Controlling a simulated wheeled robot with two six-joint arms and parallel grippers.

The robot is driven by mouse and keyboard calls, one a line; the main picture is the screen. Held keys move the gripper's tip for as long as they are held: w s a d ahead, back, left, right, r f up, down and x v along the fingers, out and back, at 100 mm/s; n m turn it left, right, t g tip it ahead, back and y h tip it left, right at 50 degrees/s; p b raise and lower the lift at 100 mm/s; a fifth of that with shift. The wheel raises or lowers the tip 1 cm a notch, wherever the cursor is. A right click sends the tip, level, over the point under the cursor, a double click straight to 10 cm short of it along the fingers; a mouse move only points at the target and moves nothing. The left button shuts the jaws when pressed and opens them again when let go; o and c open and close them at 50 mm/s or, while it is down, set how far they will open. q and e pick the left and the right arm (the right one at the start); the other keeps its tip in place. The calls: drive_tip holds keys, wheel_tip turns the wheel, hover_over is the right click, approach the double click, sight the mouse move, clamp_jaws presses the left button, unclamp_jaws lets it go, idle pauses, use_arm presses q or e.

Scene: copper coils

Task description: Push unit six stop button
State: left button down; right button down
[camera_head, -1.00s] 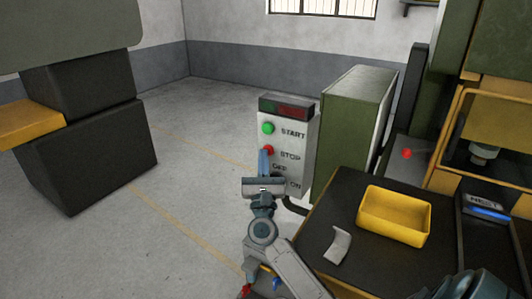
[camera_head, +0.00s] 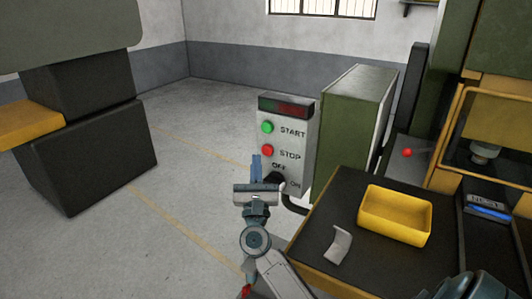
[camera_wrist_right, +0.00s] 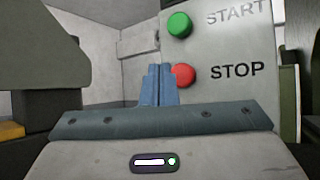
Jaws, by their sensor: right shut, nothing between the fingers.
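The control panel (camera_head: 291,137) is a pale upright box with a dark display on top. Its red STOP button (camera_head: 267,150) sits below the green START button (camera_head: 267,127). My right gripper (camera_head: 256,157) is shut and empty, its blue fingertips below and left of the red button in the head view. In the right wrist view the red button (camera_wrist_right: 184,74) shows just right of the fingertips (camera_wrist_right: 158,68), partly overlapped by them. I cannot tell whether they touch.
A green cabinet (camera_head: 352,135) stands right of the panel. Another red button (camera_head: 407,153) is on the machine at right. The floor left of the panel is clear.

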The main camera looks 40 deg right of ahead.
drive_tip(key=a, duration=0.1)
drive_tip(key=s+a, duration=0.1)
drive_tip(key=a, duration=0.1)
drive_tip(key=shift+s+a+b, duration=0.1)
drive_tip(key=shift+s+b, duration=0.05)
drive_tip(key=shift+b, duration=0.25)
idle(0.5)
